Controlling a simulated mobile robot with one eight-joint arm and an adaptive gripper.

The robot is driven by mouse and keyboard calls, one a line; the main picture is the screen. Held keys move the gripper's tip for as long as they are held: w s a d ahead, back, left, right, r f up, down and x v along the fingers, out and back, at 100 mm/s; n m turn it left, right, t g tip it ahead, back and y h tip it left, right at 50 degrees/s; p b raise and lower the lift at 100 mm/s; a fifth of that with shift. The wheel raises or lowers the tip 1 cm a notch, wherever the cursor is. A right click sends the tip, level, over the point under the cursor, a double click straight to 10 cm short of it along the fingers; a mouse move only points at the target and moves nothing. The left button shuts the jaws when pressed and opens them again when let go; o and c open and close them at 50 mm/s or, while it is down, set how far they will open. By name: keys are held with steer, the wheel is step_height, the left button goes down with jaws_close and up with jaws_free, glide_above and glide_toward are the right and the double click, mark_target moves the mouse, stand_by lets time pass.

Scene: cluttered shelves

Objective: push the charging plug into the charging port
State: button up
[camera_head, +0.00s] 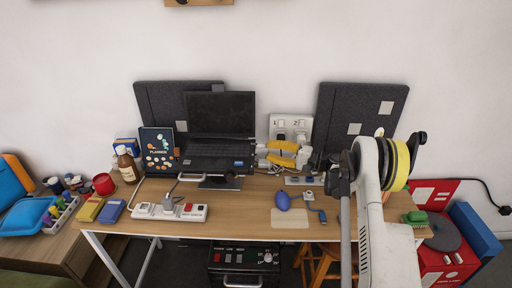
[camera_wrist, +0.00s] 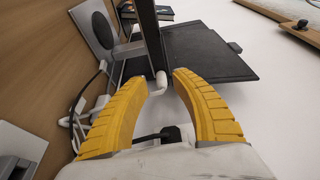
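My gripper (camera_wrist: 160,76) has two yellow curved fingers. In the wrist view their tips stand a little apart. A small white rounded end, apparently the charging plug (camera_wrist: 160,84), shows between the tips. Whether both fingers touch it is unclear. In the head view my gripper (camera_head: 264,156) is at the right side of the laptop (camera_head: 219,113), its fingers pointing left. The laptop's dark edge (camera_wrist: 151,38) shows just beyond the fingertips in the wrist view. The charging port itself cannot be made out.
The laptop rests on a stand (camera_head: 220,183). A white power strip (camera_head: 150,211) with a grey plug lies at the front left. A socket panel (camera_head: 292,122) stands behind my gripper. A blue mouse-like object (camera_head: 283,201) lies in front. A bottle (camera_head: 126,164) stands left.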

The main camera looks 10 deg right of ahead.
steer(key=s+d+f+n+g+h, duration=0.1)
steer(key=s+d+h, duration=0.1)
steer(key=s+h, duration=0.3)
steer(key=s+d+f+n+g+h+p, duration=0.1)
steer(key=s+h, duration=0.4)
steer(key=s, duration=0.5)
steer(key=s+d+f+n+g+h+p, duration=0.1)
steer(key=s+d+g+h, duration=0.1)
steer(key=s+d+h, duration=0.2)
steer(key=shift+s+d+f+n+h, duration=0.1)
steer(key=shift+s+h, duration=0.15)
steer(key=shift+s, duration=0.35)
steer(key=shift+s+d+r+n+h, duration=0.1)
steer(key=shift+s+h, duration=0.1)
steer(key=shift+s, duration=0.45)
steer(key=shift+s+d+f+n+h, duration=0.1)
steer(key=shift+s+h, duration=0.15)
steer(key=shift+s, duration=0.35)
steer(key=shift+s+d+f+g+h, duration=0.1)
steer(key=shift+s+d+g+h, duration=0.2)
steer(key=shift+s+h, duration=0.1)
steer(key=s+a+r+n+t+y, duration=0.1)
steer(key=s+a+r+n, duration=0.2)
steer(key=s+a+r, duration=1.2)
steer(key=s+r, duration=0.3)
steer(key=s, duration=0.1)
steer(key=shift+a, duration=0.3)
